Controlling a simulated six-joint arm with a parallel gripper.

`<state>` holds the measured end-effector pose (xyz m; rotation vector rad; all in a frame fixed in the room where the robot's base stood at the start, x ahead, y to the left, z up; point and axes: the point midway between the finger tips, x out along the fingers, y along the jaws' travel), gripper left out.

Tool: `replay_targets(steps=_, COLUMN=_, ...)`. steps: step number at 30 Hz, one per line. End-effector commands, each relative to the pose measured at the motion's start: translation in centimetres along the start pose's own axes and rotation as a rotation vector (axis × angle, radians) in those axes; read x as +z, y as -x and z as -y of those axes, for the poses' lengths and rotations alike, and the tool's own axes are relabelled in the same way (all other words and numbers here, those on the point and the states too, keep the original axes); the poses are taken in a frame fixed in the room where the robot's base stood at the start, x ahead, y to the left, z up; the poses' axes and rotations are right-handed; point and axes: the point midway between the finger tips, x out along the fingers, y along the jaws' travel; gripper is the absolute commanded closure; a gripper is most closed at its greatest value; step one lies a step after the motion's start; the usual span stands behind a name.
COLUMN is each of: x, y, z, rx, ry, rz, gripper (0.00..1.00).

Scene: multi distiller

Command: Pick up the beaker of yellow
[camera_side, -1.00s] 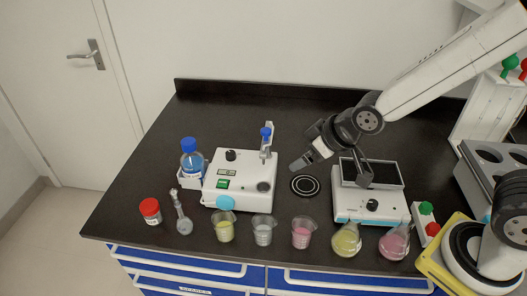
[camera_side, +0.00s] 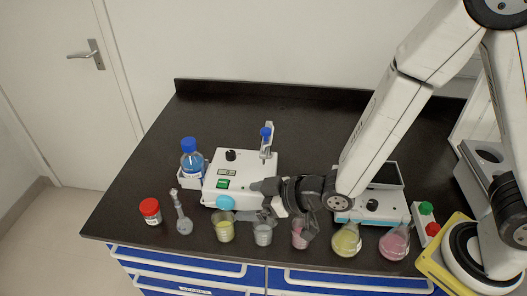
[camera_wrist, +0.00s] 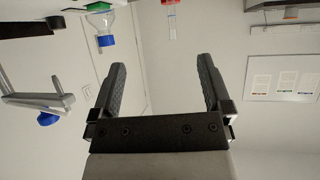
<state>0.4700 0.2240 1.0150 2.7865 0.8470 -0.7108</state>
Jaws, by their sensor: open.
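The beaker of yellow (camera_side: 224,231) stands upright near the front edge of the bench, with a small amount of yellow liquid low in it. My gripper (camera_side: 261,201) is to the right of it and higher, pointing left above the clear beaker and the front of the white device. In the wrist view my gripper (camera_wrist: 162,75) shows two black fingers spread apart with nothing between them. It is apart from the yellow beaker, which I cannot make out in the wrist view.
A clear beaker (camera_side: 263,234) and a pink beaker (camera_side: 300,236), partly covered by my arm, stand to the right. A glass flask (camera_side: 183,222) and red-capped jar (camera_side: 151,210) stand left. The white device (camera_side: 226,172) is behind. Yellow flask (camera_side: 346,240) and pink flask (camera_side: 394,243) stand farther right.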

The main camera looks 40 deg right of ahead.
Motion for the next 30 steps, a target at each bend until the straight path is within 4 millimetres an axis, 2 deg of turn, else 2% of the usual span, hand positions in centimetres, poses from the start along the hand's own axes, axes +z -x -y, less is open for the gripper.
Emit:
replay_targets(steps=1, x=1.1, y=-0.5, z=0.0, rx=0.001, ry=-0.001, rz=0.007, gripper=0.0)
replay_targets(steps=6, x=3.6, y=-1.9, z=0.0, rx=0.001, ry=-0.001, rz=0.005, gripper=0.0)
replay_targets(steps=12, x=5.2, y=-2.8, z=0.0, rx=0.001, ry=-0.001, rz=0.002, gripper=0.0)
replay_targets(steps=23, x=5.5, y=-3.3, z=0.0, rx=0.001, ry=0.0, rz=0.0, gripper=0.0)
replay_targets(steps=30, x=5.5, y=-5.0, z=0.0, rx=0.001, ry=-0.001, rz=0.001, gripper=0.0)
